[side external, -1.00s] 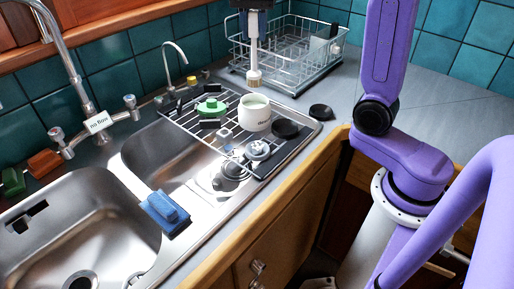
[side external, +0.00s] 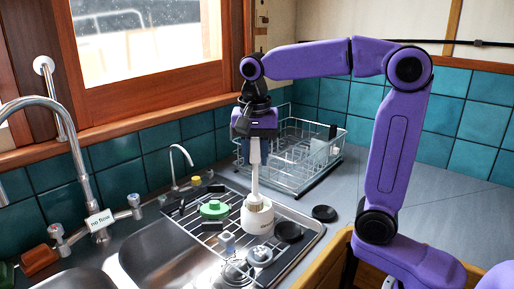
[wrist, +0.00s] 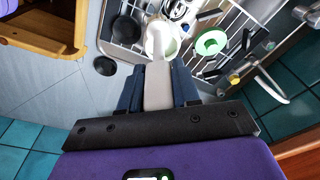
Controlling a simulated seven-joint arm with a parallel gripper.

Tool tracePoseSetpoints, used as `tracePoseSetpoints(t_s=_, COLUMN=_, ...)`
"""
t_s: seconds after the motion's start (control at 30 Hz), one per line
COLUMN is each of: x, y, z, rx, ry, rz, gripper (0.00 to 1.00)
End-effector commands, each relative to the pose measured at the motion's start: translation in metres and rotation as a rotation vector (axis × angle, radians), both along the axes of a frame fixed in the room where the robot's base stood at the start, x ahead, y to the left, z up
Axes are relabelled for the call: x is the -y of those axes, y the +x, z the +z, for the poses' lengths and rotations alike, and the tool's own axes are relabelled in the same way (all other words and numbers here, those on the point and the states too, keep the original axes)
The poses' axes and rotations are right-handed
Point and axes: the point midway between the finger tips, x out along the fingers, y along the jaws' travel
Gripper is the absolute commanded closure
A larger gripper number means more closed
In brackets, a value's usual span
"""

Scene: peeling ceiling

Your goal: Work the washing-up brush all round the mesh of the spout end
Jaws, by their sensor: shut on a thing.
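My gripper (side external: 256,147) is shut on the pale handle of the washing-up brush (side external: 255,181), held upright with its head down. The brush head is at or inside the mouth of a white pot (side external: 257,221) on the rack; the bristles are hidden. In the wrist view the handle (wrist: 158,88) lies between my two blue fingers, and its far end reaches into the white pot (wrist: 173,43). Small pale and grey parts (side external: 260,254) lie in front of the pot. I cannot tell which piece is the spout end, and no mesh is clear.
A green-topped item (side external: 213,209) stands left of the pot. Dark round pieces lie to the right, one on the rack (side external: 288,231) and one on the worktop (side external: 324,213). A wire dish rack (side external: 305,160) stands behind, and taps (side external: 100,222) at left.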

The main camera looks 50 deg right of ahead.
Motion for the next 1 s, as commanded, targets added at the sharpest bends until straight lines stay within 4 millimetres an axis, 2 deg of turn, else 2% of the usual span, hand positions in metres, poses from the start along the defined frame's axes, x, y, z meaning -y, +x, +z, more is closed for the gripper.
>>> tracePoseSetpoints(t_s=0.1, x=-0.023, y=-0.024, z=-0.01, rx=0.003, ry=0.002, rz=0.066, gripper=1.0)
tracePoseSetpoints(t_s=0.33, x=-0.042, y=-0.049, z=-0.024, rx=0.006, ry=0.004, rz=0.132, gripper=1.0)
tracePoseSetpoints(t_s=0.8, x=-0.044, y=-0.051, z=-0.066, rx=0.003, ry=0.003, rz=0.137, gripper=1.0)
tracePoseSetpoints(t_s=1.0, x=-0.044, y=-0.05, z=-0.072, rx=0.006, ry=0.003, rz=0.137, gripper=1.0)
